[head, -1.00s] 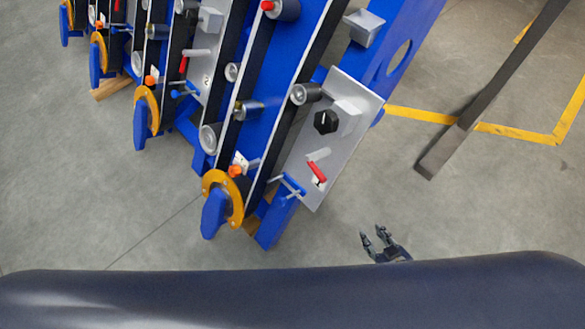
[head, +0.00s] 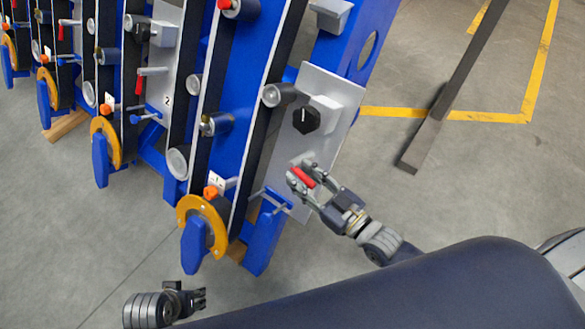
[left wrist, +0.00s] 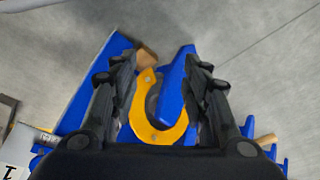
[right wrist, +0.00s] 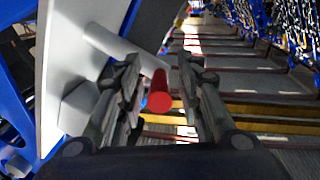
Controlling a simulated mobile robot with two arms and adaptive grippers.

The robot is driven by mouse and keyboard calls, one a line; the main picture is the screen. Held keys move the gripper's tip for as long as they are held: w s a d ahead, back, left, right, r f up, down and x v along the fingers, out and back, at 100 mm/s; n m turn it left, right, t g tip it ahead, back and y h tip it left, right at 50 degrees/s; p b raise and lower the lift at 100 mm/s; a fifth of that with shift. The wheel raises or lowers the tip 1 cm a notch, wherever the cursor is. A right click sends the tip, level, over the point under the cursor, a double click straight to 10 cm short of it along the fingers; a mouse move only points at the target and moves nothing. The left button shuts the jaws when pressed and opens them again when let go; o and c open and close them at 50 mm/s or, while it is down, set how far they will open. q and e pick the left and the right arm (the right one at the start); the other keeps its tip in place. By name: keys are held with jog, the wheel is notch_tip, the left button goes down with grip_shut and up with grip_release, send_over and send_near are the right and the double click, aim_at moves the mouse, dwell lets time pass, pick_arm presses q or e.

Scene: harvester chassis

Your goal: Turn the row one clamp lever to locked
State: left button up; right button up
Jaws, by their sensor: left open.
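The row one panel (head: 342,93) is a grey plate on the blue chassis, at centre right in the head view. On its lower part is a short red-handled lever (head: 304,177). My right gripper (head: 300,173) is at this lever with its fingers spread on either side of it. In the right wrist view the red handle (right wrist: 160,92) shows end-on between the open fingers (right wrist: 163,85), with gaps visible. My left gripper (head: 202,298) is open and empty at the lower left, in front of row one's yellow ring (head: 212,216); the ring also shows in the left wrist view (left wrist: 160,134).
A black knob (head: 306,120) sits above the red lever on the panel. A blue T-handle (head: 275,200) is just below left, close to my right gripper. An orange knob (head: 211,192) is near the yellow ring.

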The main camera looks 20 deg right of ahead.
aim_at(293, 169)
pick_arm(q)
jog(key=shift+r, duration=0.9)
pick_arm(e)
jog(key=shift+x, duration=1.85)
grip_shut()
